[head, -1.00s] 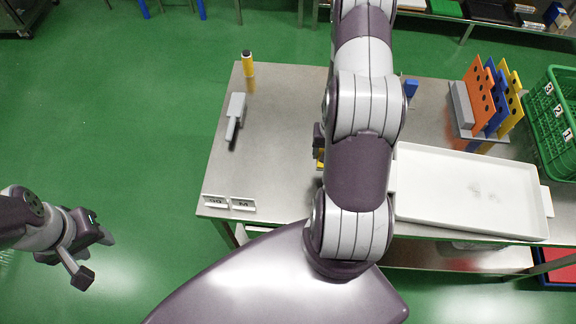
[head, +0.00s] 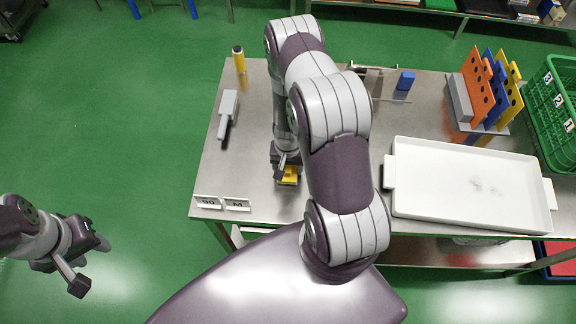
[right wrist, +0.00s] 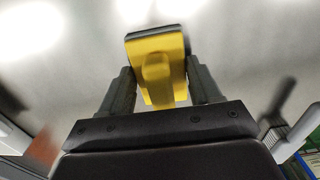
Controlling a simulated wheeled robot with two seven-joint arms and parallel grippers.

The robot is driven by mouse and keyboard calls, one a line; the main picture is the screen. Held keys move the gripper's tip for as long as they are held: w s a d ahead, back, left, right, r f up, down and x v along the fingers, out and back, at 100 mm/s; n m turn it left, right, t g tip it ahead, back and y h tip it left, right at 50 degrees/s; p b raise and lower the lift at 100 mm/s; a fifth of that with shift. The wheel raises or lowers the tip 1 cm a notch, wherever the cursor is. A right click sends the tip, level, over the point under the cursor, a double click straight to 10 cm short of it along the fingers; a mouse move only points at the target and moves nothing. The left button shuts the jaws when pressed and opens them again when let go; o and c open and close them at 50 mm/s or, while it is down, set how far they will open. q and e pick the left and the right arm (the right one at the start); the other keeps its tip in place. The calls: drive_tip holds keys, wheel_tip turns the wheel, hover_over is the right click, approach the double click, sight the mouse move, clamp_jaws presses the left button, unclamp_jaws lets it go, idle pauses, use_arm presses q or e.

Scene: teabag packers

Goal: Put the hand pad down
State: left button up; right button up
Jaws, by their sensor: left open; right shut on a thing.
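The hand pad is a yellow block with a dark edge and a raised yellow grip. In the right wrist view the hand pad (right wrist: 157,62) sits between the two fingers of my right gripper (right wrist: 160,92), which is shut on it. In the head view the hand pad (head: 289,174) shows as a small yellow patch above the left part of the steel table (head: 240,150), partly hidden by my right gripper (head: 284,165). I cannot tell whether it touches the table. My left gripper (head: 92,262) is open and empty over the floor, left of the table.
A white tray (head: 470,215), coloured perforated panels (head: 488,95), blue block (head: 405,81) and green crate (head: 560,115) are right. Bare steel surrounds the pad.

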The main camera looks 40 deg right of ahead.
drive_tip(key=shift+f, duration=0.1)
drive_tip(key=o, duration=0.9)
drive_tip(key=shift+c, duration=0.2)
drive_tip(key=shift+o, duration=1.2)
